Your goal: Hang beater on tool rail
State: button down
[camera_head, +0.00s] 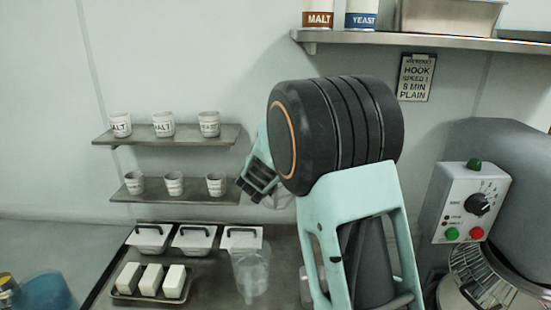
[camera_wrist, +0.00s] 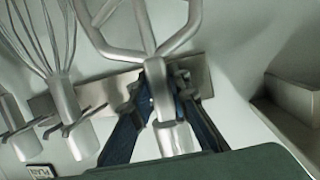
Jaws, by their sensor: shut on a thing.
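My gripper (camera_wrist: 165,105) is shut on the metal beater (camera_wrist: 159,88) in the wrist view. Its two dark blue fingers stand on either side of the beater's shaft. The beater's open frame spreads at the top of the picture and its thick hub end points down. The tool rail (camera_wrist: 203,72), a flat metal strip on the wall, lies right behind the beater and fingers. I cannot tell whether the beater touches a hook. In the head view my gripper (camera_head: 257,184) is near the wall, right of the small shelves; the beater is mostly hidden by my arm there.
A wire whisk (camera_wrist: 66,98) hangs on the rail close left of the beater, with another tool (camera_wrist: 10,112) beyond it. A metal ledge (camera_wrist: 285,125) is at right. Small shelves with cups (camera_head: 165,139) and a mixer (camera_head: 500,180) flank my arm.

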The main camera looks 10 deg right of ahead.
dwell(0.5)
jog(key=shift+f+b, duration=0.4)
jog(key=shift+f, duration=0.25)
dwell(0.4)
jog(key=c, duration=1.4)
grip_release()
jog(key=shift+f, duration=0.15)
jog(key=shift+c, duration=0.2)
jog(key=shift+s, duration=0.1)
jog(key=shift+v, duration=1.2)
